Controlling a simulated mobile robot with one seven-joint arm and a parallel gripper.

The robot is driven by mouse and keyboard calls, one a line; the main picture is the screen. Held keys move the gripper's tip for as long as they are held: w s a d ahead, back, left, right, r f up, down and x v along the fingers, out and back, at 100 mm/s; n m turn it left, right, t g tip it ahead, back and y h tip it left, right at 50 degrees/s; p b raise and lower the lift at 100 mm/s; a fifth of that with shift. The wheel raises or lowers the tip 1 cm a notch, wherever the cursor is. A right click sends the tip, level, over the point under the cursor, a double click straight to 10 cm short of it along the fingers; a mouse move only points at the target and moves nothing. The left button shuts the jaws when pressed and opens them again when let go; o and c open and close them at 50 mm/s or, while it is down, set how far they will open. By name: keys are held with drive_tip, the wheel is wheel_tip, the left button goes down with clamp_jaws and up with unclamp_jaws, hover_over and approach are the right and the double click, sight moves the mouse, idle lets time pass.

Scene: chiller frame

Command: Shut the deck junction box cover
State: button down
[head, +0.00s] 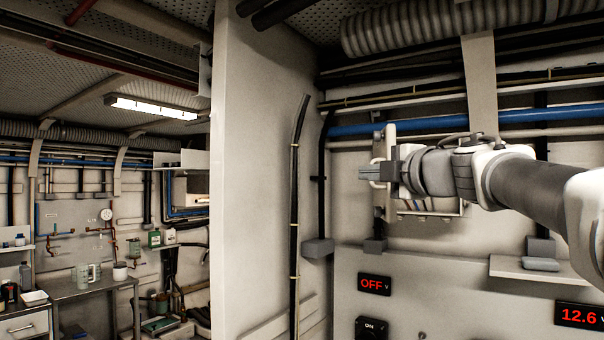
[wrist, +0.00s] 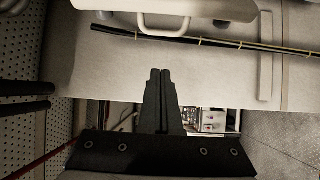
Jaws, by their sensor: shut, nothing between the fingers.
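The junction box (head: 463,208) is on the back wall, mostly hidden behind my arm. Coloured wires show inside its lower part. Its pale cover (head: 391,132) stands open at the box's left side, seen nearly edge-on, with a pale handle (head: 375,161) on its left face. My gripper (head: 362,173) is shut and empty, pointing left beside the cover and close to the handle. In the wrist view, the closed fingers (wrist: 160,73) are below the handle (wrist: 163,30) and the cover's edge (wrist: 200,5), with a gap in the picture. I cannot tell the depth between them.
A pale partition (head: 255,180) with a black cable (head: 295,200) stands left of the gripper. A blue pipe (head: 440,124) runs behind the arm. Below are a panel with an OFF display (head: 375,285) and a small shelf (head: 520,270). A workbench (head: 70,290) is at far left.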

drive_tip(key=w, duration=0.2)
drive_tip(key=w+d, duration=0.1)
drive_tip(key=w, duration=0.2)
drive_tip(key=shift+w+d, duration=0.2)
drive_tip(key=shift+w, duration=0.05)
drive_tip(key=shift+s+p, duration=0.1)
drive_tip(key=shift+p, duration=0.2)
